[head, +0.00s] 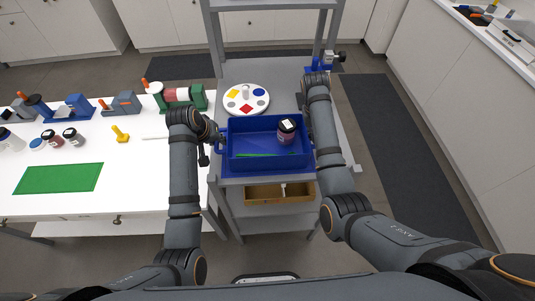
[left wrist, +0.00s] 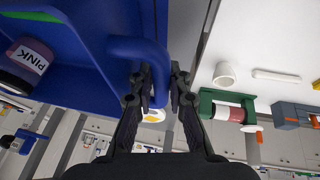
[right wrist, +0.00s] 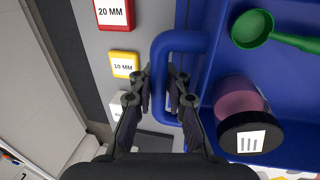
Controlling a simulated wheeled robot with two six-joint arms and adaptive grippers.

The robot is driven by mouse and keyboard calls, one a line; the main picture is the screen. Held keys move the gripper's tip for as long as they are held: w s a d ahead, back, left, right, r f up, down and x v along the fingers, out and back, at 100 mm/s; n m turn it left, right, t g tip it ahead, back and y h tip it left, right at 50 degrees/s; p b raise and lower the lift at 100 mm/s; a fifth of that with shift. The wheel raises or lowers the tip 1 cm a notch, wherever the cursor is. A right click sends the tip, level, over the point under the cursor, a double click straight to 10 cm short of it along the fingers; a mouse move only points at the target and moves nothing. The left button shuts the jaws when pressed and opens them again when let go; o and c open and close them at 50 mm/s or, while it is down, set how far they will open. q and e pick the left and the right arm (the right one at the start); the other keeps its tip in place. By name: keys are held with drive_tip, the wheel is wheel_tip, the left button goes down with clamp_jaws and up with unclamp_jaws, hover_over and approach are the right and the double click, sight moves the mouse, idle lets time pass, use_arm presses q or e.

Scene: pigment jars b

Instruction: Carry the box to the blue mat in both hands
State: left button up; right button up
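The blue box (head: 268,163) is over the grey stand between my arms, with blue mat (head: 285,173) showing along its front edge. I cannot tell whether it touches the mat. Inside are a pink jar (head: 286,132) with a dark lid and a green scoop (right wrist: 252,29). My left gripper (left wrist: 160,88) has its fingers on both sides of the box's left handle (left wrist: 140,48) and looks shut on it. My right gripper (right wrist: 161,88) looks shut on the right handle (right wrist: 182,42); in the head view my right arm hides that handle.
A round white palette (head: 246,108) lies behind the box. A white table (head: 135,180) with a green mat (head: 58,178), jars and tools stands to the left. Labelled blocks (right wrist: 124,64) lie beside the right handle. A wooden tray (head: 262,194) is on the shelf below.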

use_arm(q)
drive_tip(key=o, duration=0.4)
drive_tip(key=shift+d, duration=0.1)
drive_tip(key=shift+c, duration=0.2)
use_arm(e)
drive_tip(key=o, duration=0.4)
drive_tip(key=shift+w+r, duration=0.1)
use_arm(q)
drive_tip(key=shift+r, duration=0.1)
use_arm(e)
drive_tip(key=shift+o, duration=0.2)
use_arm(q)
drive_tip(key=v, duration=0.8)
